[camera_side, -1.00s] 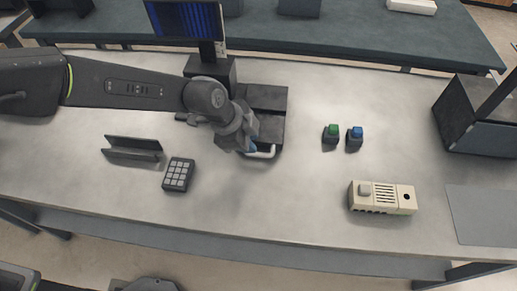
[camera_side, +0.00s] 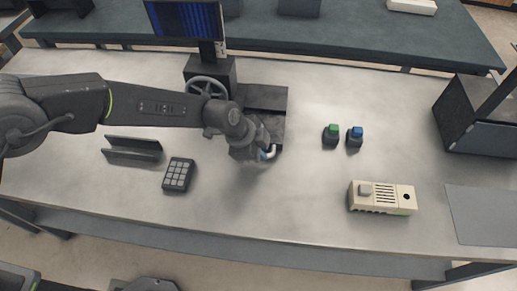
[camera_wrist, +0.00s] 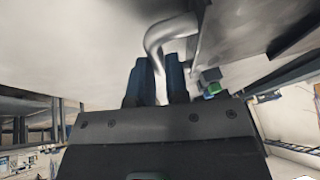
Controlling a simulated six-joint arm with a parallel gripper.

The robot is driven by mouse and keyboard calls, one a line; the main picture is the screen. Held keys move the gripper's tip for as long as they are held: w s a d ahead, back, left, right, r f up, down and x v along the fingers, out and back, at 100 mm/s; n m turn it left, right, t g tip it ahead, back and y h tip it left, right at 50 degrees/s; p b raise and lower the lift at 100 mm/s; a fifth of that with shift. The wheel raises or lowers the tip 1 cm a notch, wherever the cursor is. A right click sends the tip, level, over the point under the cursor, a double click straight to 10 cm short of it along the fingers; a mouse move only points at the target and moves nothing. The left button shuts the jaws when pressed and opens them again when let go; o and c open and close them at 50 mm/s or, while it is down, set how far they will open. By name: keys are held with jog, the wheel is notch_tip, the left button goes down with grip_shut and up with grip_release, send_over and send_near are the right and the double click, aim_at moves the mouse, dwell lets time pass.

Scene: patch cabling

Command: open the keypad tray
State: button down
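The tray unit (camera_side: 264,97) is a dark box on the bench, with a pale bar handle (camera_side: 270,153) at its front edge. The handle also shows in the wrist view as a bent silver bar (camera_wrist: 155,38). My gripper (camera_side: 262,155) is at this handle, pointing down, and hides its left part in the side view. In the wrist view the blue fingertips (camera_wrist: 158,80) stand close on both sides of the bar, with little or no gap. The tray front is close to the box, and my arm covers part of it.
A keypad (camera_side: 178,175) and a dark slotted holder (camera_side: 133,151) stand at left. A handwheel (camera_side: 207,86) is behind my arm. Green (camera_side: 331,133) and blue (camera_side: 355,138) buttons and a beige box (camera_side: 382,197) are at right. The bench in front of the handle is clear.

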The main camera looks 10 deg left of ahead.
jog(key=shift+s, duration=0.1)
dwell(0.3)
jog(key=s, duration=0.9)
jog(key=shift+s, duration=0.2)
jog(key=c, duration=1.4)
grip_release()
jog(key=shift+r, duration=0.1)
jog(key=v, duration=1.3)
jog(key=shift+r, duration=0.3)
jog(key=shift+a, duration=0.1)
